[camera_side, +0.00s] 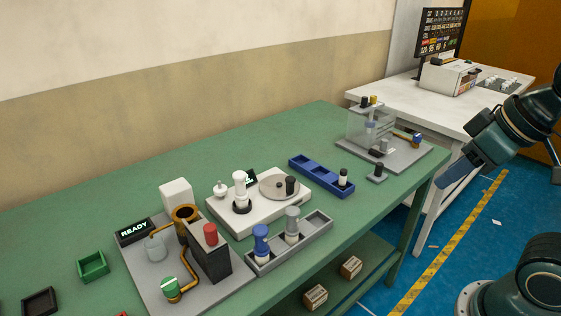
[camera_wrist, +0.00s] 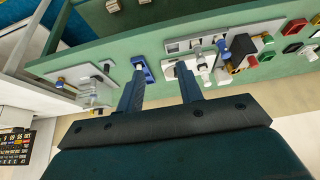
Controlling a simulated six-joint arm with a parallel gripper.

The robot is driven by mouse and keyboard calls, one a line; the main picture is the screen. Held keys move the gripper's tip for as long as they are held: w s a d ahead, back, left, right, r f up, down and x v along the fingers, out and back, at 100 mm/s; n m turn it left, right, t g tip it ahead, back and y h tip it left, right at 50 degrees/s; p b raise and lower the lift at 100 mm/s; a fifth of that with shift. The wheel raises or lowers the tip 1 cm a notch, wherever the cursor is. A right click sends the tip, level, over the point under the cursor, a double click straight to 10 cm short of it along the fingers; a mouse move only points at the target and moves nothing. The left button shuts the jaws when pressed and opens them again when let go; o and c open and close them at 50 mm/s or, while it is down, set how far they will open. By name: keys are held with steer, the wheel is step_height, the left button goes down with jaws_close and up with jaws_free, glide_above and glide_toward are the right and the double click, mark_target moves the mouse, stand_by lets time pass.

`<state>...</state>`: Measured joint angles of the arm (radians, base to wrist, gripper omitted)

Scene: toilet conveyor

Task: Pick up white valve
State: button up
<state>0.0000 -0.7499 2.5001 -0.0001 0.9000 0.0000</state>
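The white valve (camera_side: 240,188) stands upright on a white station plate (camera_side: 228,221) in the middle of the green bench. In the wrist view, what looks like the same white valve (camera_wrist: 201,62) stands beyond my right-hand finger. My gripper (camera_side: 448,178) hangs off the right end of the bench, well away from the valve. In the wrist view my gripper (camera_wrist: 161,78) has its two fingers spread apart with nothing between them, so it is open and empty.
A grey tray (camera_side: 318,226) holds a blue valve (camera_side: 261,243) and a grey valve (camera_side: 292,225) in front of the white valve. A blue tray (camera_side: 312,176) lies to the right. A clear-walled fixture (camera_side: 366,128) stands near the bench's right end. A pipe station (camera_side: 185,215) stands left.

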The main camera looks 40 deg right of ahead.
steer(key=shift+o, duration=0.4)
steer(key=o, duration=0.3)
steer(key=w+a+r+n+g+y, duration=0.1)
steer(key=w+a+r+n, duration=0.15)
steer(key=w, duration=0.65)
steer(key=w+a+r+n+y, duration=0.1)
steer(key=w+a+n, duration=0.15)
steer(key=w, duration=0.65)
steer(key=w+a+f+n, duration=0.1)
steer(key=w+a+f, duration=0.1)
steer(key=w, duration=0.4)
steer(key=w+a+f+n+g+y, duration=0.1)
steer(key=w+a+f+n, duration=0.1)
steer(key=w+f, duration=0.2)
steer(key=w+a+f+n, duration=0.1)
steer(key=w+a+f, duration=0.2)
steer(key=w, duration=0.6)
steer(key=shift+a+f, duration=0.1)
steer(key=shift+f, duration=0.45)
steer(key=shift+f+g, duration=0.1)
steer(key=shift+g, duration=0.2)
